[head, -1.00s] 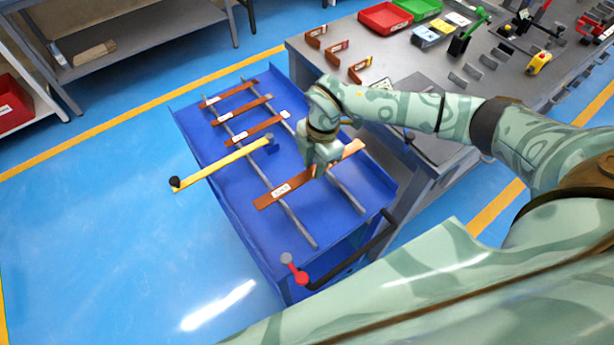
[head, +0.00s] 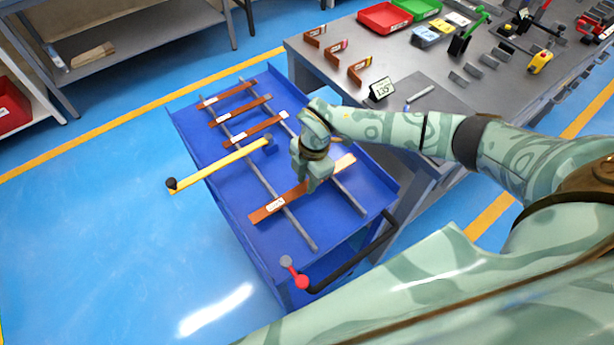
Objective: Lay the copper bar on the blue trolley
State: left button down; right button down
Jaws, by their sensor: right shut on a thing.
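The copper bar (head: 268,209) is a flat orange-brown strip with a white label near its left end. My right gripper (head: 315,187) is shut on it near its middle, and the hand hides that part. The bar is over the front part of the blue trolley (head: 223,178), across the two grey rails (head: 299,232). It is level or nearly so; I cannot tell whether it touches the rails. Several other labelled copper bars, such as this one (head: 255,131), lie across the rails farther back. My left gripper is not in view.
A yellow arm (head: 218,166) with a black knob juts out over the trolley's left edge. A red-knobbed lever (head: 300,280) and dark handle (head: 352,258) are at the front. The grey workbench (head: 440,92) with bent bars (head: 359,70) and bins stands close on the right.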

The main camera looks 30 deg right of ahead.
jog(key=c, duration=1.1)
grip_release()
jog(key=r+p, duration=0.1)
jog(key=r, duration=0.3)
jog(key=d+r+p, duration=0.1)
jog(key=r, duration=0.3)
jog(key=r+p, duration=0.1)
jog(key=r, duration=0.3)
jog(key=shift+w+d+r, duration=0.1)
jog(key=shift+d+r, duration=0.25)
jog(key=shift+d, duration=0.05)
